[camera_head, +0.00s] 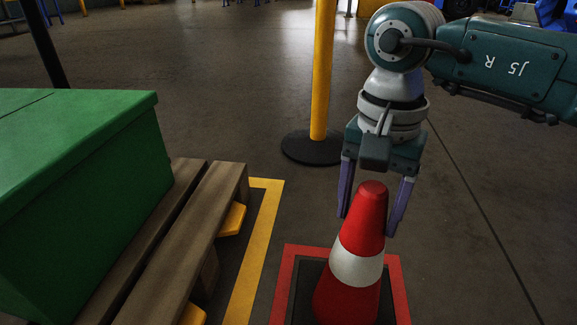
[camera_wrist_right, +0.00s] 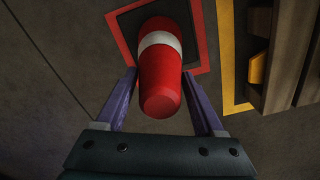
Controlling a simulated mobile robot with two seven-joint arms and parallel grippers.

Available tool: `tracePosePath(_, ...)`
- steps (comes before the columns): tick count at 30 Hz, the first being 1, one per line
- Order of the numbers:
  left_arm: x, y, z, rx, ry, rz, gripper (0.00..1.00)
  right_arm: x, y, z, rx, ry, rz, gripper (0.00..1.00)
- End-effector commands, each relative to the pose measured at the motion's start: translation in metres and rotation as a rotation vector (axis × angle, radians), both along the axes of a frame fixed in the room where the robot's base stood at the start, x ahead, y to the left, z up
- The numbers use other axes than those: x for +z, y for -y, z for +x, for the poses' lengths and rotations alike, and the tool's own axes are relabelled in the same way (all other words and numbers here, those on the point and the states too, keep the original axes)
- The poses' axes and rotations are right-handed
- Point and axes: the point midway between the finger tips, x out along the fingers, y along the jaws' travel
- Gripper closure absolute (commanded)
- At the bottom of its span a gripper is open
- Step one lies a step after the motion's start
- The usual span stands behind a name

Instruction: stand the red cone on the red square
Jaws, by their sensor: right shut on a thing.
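The red cone (camera_head: 352,267) has a white band and stands roughly upright, leaning slightly in the head view. Its lower end is cut off by the frame's bottom edge. My right gripper (camera_head: 370,225) points down, with its purple fingers on either side of the cone's upper part, shut on it. In the right wrist view the cone (camera_wrist_right: 160,80) lies between the fingers (camera_wrist_right: 160,100). The red square (camera_head: 282,285) is a red outline on the floor around a dark middle, behind and under the cone. I cannot tell whether the cone's base touches the floor. My left gripper is not in view.
A green box (camera_head: 100,190) sits on a wooden pallet (camera_head: 215,205) at the left, close to a yellow floor marking (camera_head: 255,240). A yellow post (camera_head: 322,70) on a round black base (camera_head: 300,150) stands behind the square. Floor to the right is clear.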

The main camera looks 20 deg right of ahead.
Motion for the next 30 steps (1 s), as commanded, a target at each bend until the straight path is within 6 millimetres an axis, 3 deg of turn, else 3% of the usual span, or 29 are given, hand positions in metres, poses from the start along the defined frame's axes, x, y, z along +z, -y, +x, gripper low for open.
tracePosePath(1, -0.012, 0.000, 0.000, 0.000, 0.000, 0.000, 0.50, -0.014, 0.000, 0.000, 0.000, -0.001, 0.001, 1.00)
tracePosePath(5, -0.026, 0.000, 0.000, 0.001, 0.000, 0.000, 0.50, -0.033, -0.001, 0.000, 0.000, 0.000, 0.002, 1.00)
tracePosePath(17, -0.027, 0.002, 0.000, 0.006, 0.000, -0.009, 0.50, -0.035, 0.000, 0.001, 0.000, 0.002, 0.000, 1.00)
tracePosePath(18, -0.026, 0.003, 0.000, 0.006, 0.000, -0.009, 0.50, -0.035, 0.000, 0.000, 0.000, -0.001, 0.001, 0.25)
tracePosePath(25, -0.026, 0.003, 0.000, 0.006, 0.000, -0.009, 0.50, -0.035, 0.000, 0.000, 0.000, -0.001, 0.000, 0.00)
tracePosePath(30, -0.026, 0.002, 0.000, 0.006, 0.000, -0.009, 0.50, -0.035, 0.000, 0.000, 0.000, -0.001, 0.000, 0.00)
